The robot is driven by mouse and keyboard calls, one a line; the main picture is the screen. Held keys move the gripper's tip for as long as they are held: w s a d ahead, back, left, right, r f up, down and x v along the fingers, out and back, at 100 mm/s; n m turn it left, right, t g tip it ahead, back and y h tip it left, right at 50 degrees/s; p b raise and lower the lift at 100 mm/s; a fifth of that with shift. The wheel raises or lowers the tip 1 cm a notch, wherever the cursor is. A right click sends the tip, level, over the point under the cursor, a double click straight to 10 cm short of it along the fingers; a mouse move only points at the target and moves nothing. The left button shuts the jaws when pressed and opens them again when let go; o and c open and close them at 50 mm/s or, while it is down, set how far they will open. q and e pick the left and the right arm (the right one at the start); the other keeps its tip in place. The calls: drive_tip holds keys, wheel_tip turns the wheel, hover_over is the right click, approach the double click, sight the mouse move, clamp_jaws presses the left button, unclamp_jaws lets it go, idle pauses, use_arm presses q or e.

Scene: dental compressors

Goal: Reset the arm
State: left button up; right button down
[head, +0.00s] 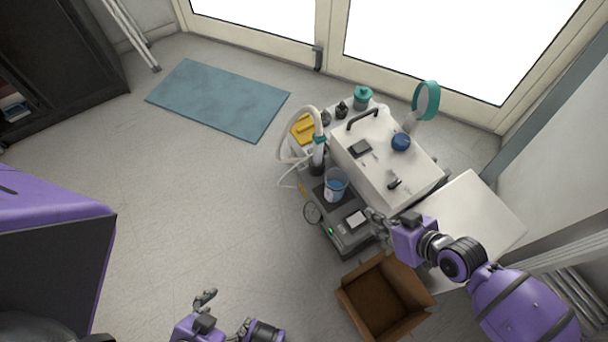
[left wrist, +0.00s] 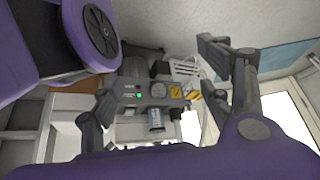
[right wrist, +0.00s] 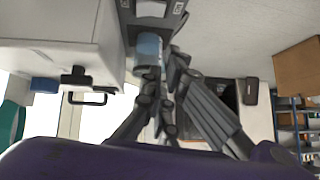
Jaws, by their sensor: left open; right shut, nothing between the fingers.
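My left gripper (head: 228,309) is low in the head view, over bare floor, with its fingers spread and nothing between them. The left wrist view shows its two fingers (left wrist: 157,72) wide apart. My right gripper (head: 373,217) is at the front right corner of the grey compressor unit (head: 345,232), above the gap by the white cabinet (head: 385,150). Its fingers are shut and empty. In the right wrist view its fingers (right wrist: 165,88) overlap the clear blue container (right wrist: 149,48); I cannot tell whether they touch it.
An open cardboard box (head: 385,300) stands on the floor below my right arm. A white side table (head: 475,215) is under that arm. A hose, a blue cup (head: 335,186) and a teal-rimmed round item (head: 426,100) crowd the unit. Floor at left is clear, with a blue mat (head: 218,98).

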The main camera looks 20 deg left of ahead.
use_arm(q)
drive_tip(key=shift+w, duration=0.25)
